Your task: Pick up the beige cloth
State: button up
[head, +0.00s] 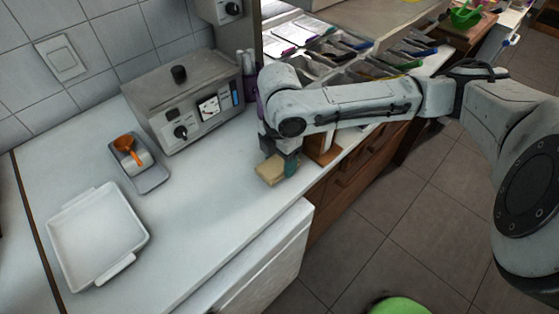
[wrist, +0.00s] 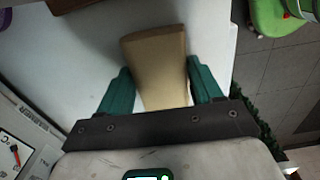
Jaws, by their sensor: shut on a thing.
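The beige cloth (head: 269,170) shows in the head view as a small block-like piece over the white counter, near its right-hand edge. It also shows in the wrist view (wrist: 157,62), reaching out from between the fingers. My gripper (head: 282,163) points down at the cloth. In the wrist view my gripper (wrist: 160,90) has its two green fingers on either side of the cloth and is shut on it. The cloth's near end is hidden by the gripper body. I cannot tell whether the cloth touches the counter.
A steel appliance with dials (head: 185,97) stands behind on the counter. A wooden block (head: 322,149) stands close right of my gripper. The middle counter is clear.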

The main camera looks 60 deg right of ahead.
notch_tip(320, 180, up, 3)
jog(key=shift+f, duration=0.2)
jog(key=s+d+r+p, duration=0.3)
jog(key=s+r+p, duration=0.4)
jog(key=s, duration=0.6)
jog(key=shift+s+d+r+p, duration=0.25)
jog(key=shift+d+r+p, duration=0.1)
jog(key=shift+r, duration=1.05)
